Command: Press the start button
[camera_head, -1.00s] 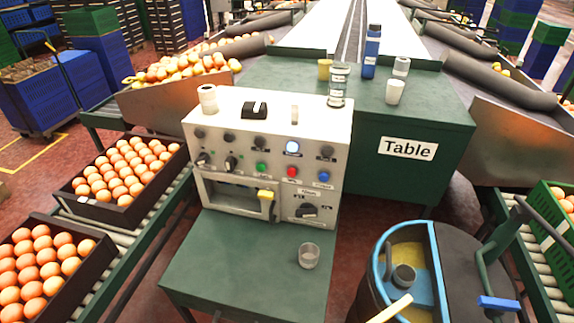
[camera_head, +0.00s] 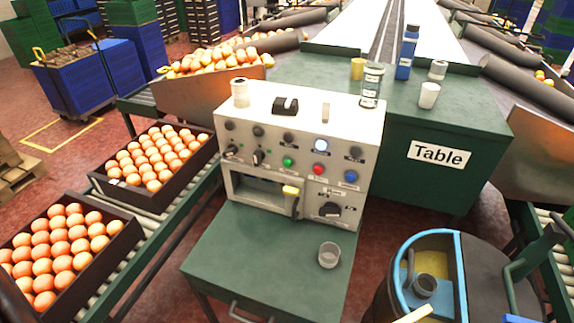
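The control box (camera_head: 232,196), a cream-coloured machine with several knobs and buttons, stands on a green table in the middle of the head view. Its front has a green button (camera_head: 288,162), a red button (camera_head: 319,170), a blue button (camera_head: 351,176) and a lit white button (camera_head: 321,145). The labels near the buttons are too small to read, so I cannot tell which is marked start. A black rotary knob (camera_head: 331,210) and a yellow-tipped lever (camera_head: 291,191) sit lower. Neither of my grippers is in view.
A white roll (camera_head: 240,92) and a glass jar (camera_head: 371,85) stand on the box. A blue-rimmed bin (camera_head: 458,262) stands front right.

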